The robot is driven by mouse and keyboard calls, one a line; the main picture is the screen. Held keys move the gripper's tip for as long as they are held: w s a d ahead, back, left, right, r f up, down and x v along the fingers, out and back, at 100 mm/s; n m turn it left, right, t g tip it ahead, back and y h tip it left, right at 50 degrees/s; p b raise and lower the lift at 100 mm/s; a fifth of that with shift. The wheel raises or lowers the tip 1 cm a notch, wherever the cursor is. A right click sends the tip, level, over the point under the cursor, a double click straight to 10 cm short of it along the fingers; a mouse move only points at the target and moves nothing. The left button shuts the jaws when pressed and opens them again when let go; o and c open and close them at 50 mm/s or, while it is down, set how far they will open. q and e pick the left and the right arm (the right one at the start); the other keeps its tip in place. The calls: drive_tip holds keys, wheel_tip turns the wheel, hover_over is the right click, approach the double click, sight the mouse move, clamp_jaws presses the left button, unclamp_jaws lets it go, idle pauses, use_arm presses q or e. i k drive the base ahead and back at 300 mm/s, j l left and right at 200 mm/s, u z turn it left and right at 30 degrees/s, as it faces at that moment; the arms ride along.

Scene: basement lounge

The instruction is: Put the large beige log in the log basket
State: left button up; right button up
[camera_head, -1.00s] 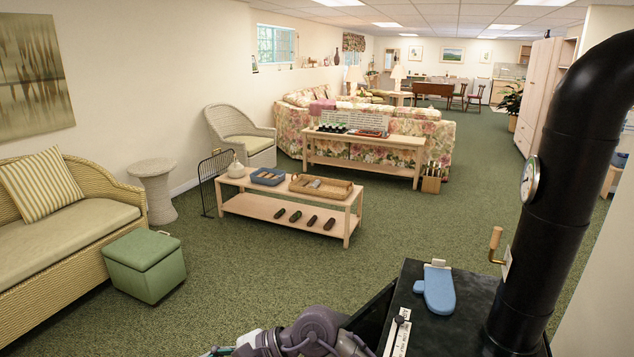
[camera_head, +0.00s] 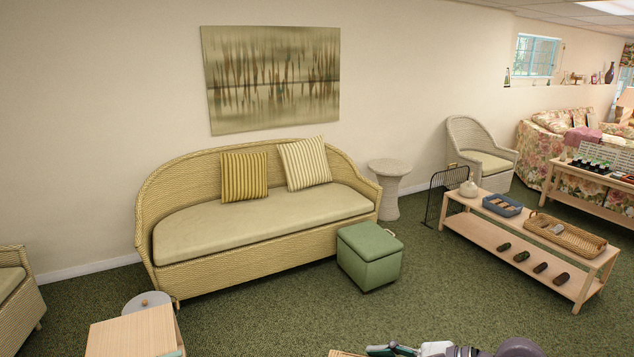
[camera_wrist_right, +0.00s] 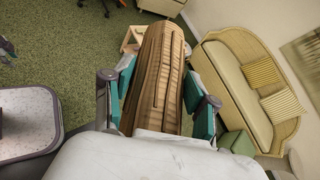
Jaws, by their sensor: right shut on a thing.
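The large beige log (camera_wrist_right: 155,75), brown and lengthwise grooved in the right wrist view, lies between the teal fingers of my right gripper (camera_wrist_right: 160,92). The gripper is shut on it, and the log points away from the wrist. In the head view only part of my right gripper (camera_head: 388,350) shows at the bottom edge, with a sliver of tan wood (camera_head: 345,353) beside it, probably the log. My left gripper is not clearly in view. I cannot make out a log basket in these frames.
A wicker sofa (camera_head: 250,222) stands along the wall, with a green ottoman (camera_head: 368,258) before it. A coffee table (camera_head: 490,238) at right carries a wicker tray (camera_head: 566,236) and a blue tray (camera_head: 502,206). A wooden-topped piece (camera_head: 130,332) is at lower left. Carpet between is clear.

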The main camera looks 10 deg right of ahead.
sight(588, 247)
drive_tip(key=i+j+u, duration=0.2)
drive_tip(key=i+j, duration=0.65)
drive_tip(key=i+l+z, duration=0.15)
drive_tip(key=i+z, duration=0.6)
drive_tip(key=z, duration=0.15)
drive_tip(key=i+j+z, duration=0.1)
drive_tip(key=i+z, duration=0.3)
drive_tip(key=i+l+z, duration=0.3)
drive_tip(key=i, duration=0.25)
drive_tip(key=i+z, duration=0.35)
drive_tip(key=i, duration=0.2)
drive_tip(key=i+j+z, duration=0.15)
drive_tip(key=i+z, duration=0.15)
drive_tip(key=i, duration=0.25)
drive_tip(key=i+j+z, duration=0.3)
drive_tip(key=i, duration=0.25)
drive_tip(key=i+l, duration=0.1)
drive_tip(key=i, duration=0.9)
drive_tip(key=i+l+z, duration=0.1)
drive_tip(key=i, duration=0.95)
